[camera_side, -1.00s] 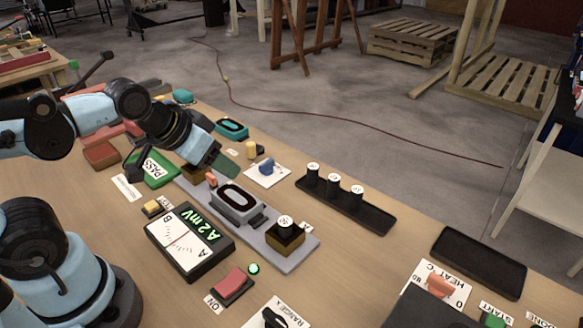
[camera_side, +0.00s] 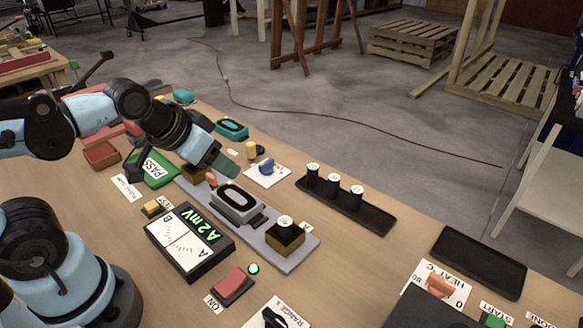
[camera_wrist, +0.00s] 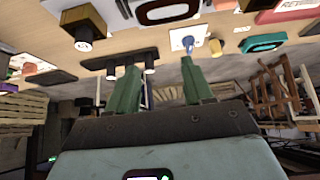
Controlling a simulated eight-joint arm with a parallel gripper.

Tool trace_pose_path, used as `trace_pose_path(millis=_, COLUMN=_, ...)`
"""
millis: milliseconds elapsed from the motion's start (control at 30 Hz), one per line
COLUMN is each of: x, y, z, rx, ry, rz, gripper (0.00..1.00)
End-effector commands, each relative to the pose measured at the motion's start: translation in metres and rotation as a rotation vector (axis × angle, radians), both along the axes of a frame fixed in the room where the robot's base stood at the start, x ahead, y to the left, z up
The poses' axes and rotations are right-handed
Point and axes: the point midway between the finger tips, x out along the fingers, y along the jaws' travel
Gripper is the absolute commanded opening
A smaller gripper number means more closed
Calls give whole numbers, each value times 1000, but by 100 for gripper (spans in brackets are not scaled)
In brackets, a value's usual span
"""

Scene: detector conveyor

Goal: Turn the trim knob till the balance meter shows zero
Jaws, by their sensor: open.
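A blue knob (camera_side: 266,167) stands on a white plate beyond the grey rail; its lettering is too small to read, and I take it for the trim knob. The balance meter (camera_side: 190,242) is a black box with a white scale and a green readout that looks like "A 2 mV". Its needle is too fine to read. My gripper (camera_side: 230,170), with green fingers, is above the rail, left of the blue knob and apart from it. In the wrist view my gripper (camera_wrist: 158,68) is open and empty, with the blue knob (camera_wrist: 187,42) just past the right fingertip.
The grey rail (camera_side: 290,262) carries a grey block with a dark ring and a brass block with a black weight. A black tray (camera_side: 375,220) with several black cylinders lies right of the knob. A yellow knob (camera_side: 251,149) is close behind. The table's right side has an empty tray (camera_side: 480,262).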

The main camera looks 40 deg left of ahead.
Motion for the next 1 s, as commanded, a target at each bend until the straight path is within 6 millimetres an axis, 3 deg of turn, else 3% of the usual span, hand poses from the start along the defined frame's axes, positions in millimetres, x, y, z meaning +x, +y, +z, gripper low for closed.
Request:
trace_pose_path(millis=467, x=0, y=0, z=0, rx=0, ry=0, rz=0, gripper=51)
trace_pose_path(millis=533, x=0, y=0, z=0, rx=0, ry=1, rz=0, gripper=42)
trace_pose_path(millis=633, x=4, y=1, z=4, rx=2, ry=13, rz=1, gripper=42)
trace_pose_path(millis=767, x=17, y=5, z=15, rx=8, ry=63, rz=4, gripper=42)
trace_pose_path(millis=1000, x=61, y=18, z=36, rx=19, ry=215, rz=8, gripper=42)
